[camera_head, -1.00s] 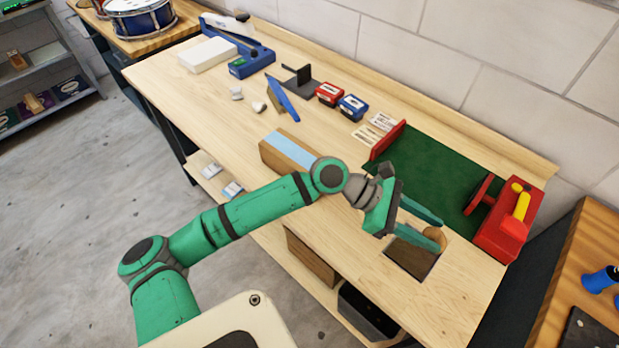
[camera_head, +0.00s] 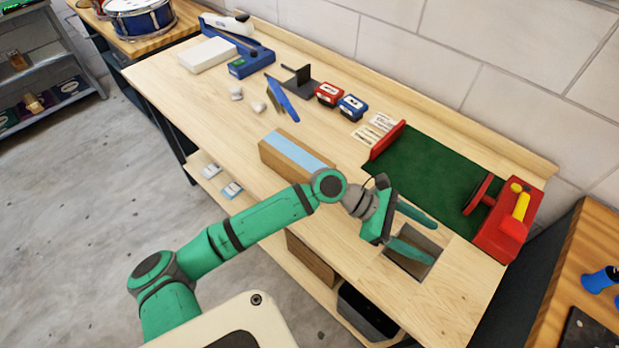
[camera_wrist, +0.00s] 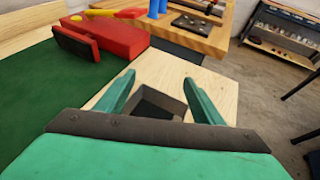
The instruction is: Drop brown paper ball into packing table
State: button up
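The packing table (camera_head: 215,110) is a long light-wood bench with a square dark opening (camera_head: 428,262) near its right front corner. The opening also shows between my fingers in the wrist view (camera_wrist: 158,103). My gripper (camera_head: 434,238) is over the opening, with its two green fingers spread apart and nothing between them. The spread fingers also show in the wrist view (camera_wrist: 158,95). The brown paper ball is not visible in either current view; the inside of the opening is only partly seen.
Beside the opening lie a green mat (camera_head: 435,170) and a red vise-like tool (camera_head: 508,225) with a yellow handle. A cardboard box with a blue top (camera_head: 290,155) stands left of my gripper. Red (camera_head: 329,94) and blue (camera_head: 352,106) small boxes sit near the wall.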

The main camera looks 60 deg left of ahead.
jog(key=v, duration=1.1)
jog(key=shift+d, duration=0.1)
